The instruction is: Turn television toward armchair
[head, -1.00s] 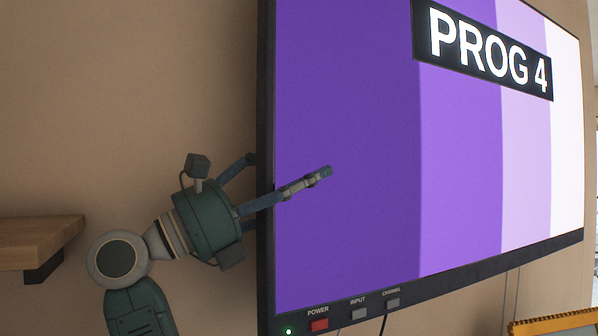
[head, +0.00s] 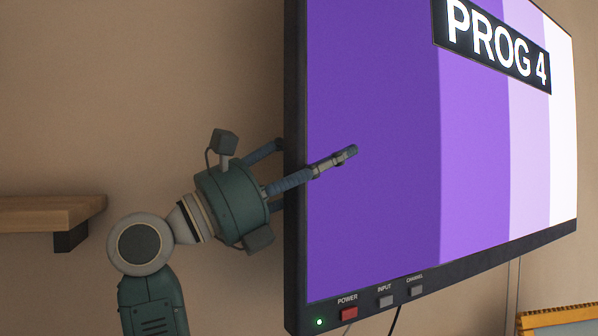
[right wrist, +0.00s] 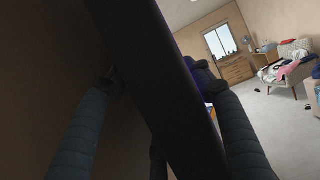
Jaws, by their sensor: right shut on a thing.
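The television (head: 372,190) is a large wall-side screen with purple stripes and the label "PROG 4". It stands at a slant, its left edge nearer to me than its right. My right gripper (head: 314,158) is shut on the television's left edge, one finger in front of the screen and the other behind it. In the right wrist view the dark edge of the television (right wrist: 160,80) runs between the two fingers. The armchair (right wrist: 290,60), pale and covered with clothes, shows at the right of that view. My left gripper is not in view.
A wooden shelf (head: 50,213) sticks out from the wall at the left. Cables hang below the television. A yellow-orange edged object (head: 560,318) is at the lower right.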

